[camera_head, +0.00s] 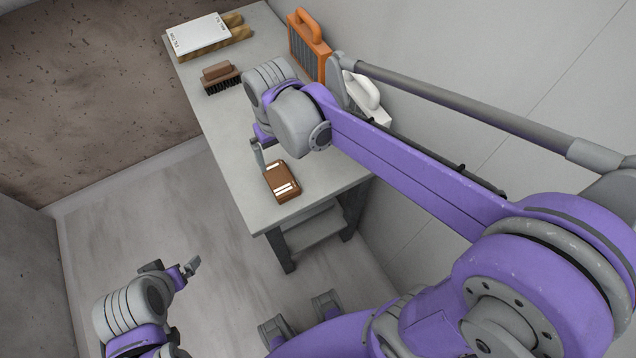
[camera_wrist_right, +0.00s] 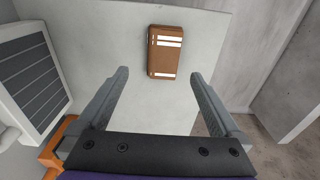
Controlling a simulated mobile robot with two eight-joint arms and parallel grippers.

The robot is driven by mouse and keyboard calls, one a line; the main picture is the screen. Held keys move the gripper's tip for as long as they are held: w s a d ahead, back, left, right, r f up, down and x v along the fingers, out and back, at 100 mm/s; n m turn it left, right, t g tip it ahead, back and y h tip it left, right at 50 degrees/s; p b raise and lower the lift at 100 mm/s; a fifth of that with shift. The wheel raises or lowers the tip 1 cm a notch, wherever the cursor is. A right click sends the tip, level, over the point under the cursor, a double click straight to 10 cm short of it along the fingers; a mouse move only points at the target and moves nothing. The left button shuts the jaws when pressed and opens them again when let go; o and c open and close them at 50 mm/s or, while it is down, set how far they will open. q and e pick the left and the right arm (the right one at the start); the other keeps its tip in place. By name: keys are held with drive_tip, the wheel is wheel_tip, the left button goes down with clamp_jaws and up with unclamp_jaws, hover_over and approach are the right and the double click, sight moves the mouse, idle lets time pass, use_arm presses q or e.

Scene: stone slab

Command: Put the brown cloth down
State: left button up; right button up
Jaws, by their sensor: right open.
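The brown cloth (camera_head: 283,182), a folded rectangular block with white stripes, lies flat on the grey tabletop close to its front edge. In the right wrist view the cloth (camera_wrist_right: 165,54) lies beyond the fingertips, with nothing between the fingers. My right gripper (camera_head: 259,156) is just behind the cloth in the head view, partly hidden by its own wrist. In the right wrist view the gripper (camera_wrist_right: 158,76) is open and empty. My left gripper (camera_head: 192,267) is low over the floor, left of the table, and its opening is too small to tell.
The table (camera_head: 235,150) also holds a brown brush (camera_head: 221,78), a white slab (camera_head: 197,36) on wooden pieces, an orange handled case (camera_head: 308,42) and a white handled case (camera_head: 366,95) along the wall side. The tabletop left of the cloth is clear.

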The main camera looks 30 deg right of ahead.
drive_tip(key=s+d+f+t, duration=0.2)
drive_tip(key=s, duration=0.4)
drive_tip(key=s+d+f+t, duration=0.1)
drive_tip(key=s+d+t, duration=0.1)
drive_tip(key=s, duration=0.4)
drive_tip(key=shift+s+d+f+t, duration=0.4)
drive_tip(key=shift+d, duration=0.4)
